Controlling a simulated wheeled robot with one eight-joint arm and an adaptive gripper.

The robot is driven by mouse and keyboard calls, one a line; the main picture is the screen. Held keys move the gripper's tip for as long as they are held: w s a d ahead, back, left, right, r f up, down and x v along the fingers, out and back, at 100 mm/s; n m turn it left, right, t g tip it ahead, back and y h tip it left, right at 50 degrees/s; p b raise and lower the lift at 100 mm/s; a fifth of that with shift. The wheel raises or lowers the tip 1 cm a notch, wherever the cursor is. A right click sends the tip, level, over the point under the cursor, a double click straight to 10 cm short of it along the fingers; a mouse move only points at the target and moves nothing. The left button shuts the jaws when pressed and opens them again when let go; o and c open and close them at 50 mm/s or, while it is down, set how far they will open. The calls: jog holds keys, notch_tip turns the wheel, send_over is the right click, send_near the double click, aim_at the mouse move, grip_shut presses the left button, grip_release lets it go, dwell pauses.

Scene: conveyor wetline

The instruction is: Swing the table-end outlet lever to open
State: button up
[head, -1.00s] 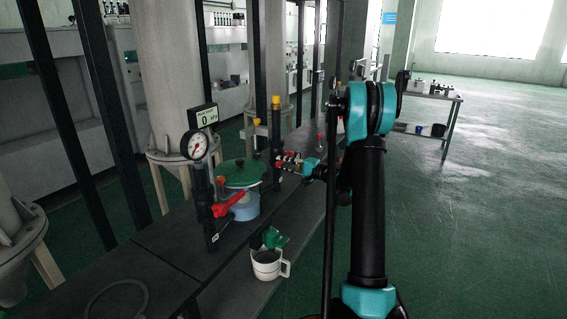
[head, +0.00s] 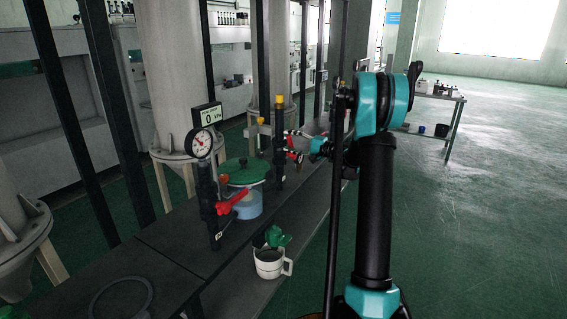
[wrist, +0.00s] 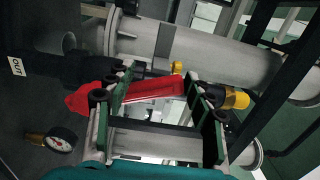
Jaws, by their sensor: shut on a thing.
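My gripper (wrist: 160,118) is shut on a red lever (wrist: 150,92) in the wrist view. The lever lies between its two green-backed fingers. A white tag reading OUT (wrist: 17,66) is at the left, beside dark pipework. In the head view my gripper (head: 294,144) is at the far dark post with a yellow cap (head: 279,102); the held lever is too small there to make out clearly. A second red lever (head: 233,200) is on the nearer post, below a round gauge (head: 200,143), clear of my gripper.
A display reading 0 (head: 207,116) stands above the gauge. A green-lidded blue vessel (head: 247,172) sits between the posts. A white mug (head: 269,264) with a green piece above it is at the bench edge. The floor at right is open.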

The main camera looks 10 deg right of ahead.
jog(key=shift+w+d+h, duration=0.3)
jog(key=shift+w+d, duration=0.7)
jog(key=shift+d, duration=0.05)
jog(key=shift+c, duration=0.3)
jog(key=o, duration=0.6)
jog(key=shift+w, duration=0.1)
jog(key=shift+c, duration=0.3)
jog(key=shift+d, duration=0.1)
jog(key=v, duration=0.6)
jog(key=shift+s+d+f, duration=0.15)
jog(key=shift+s, duration=0.25)
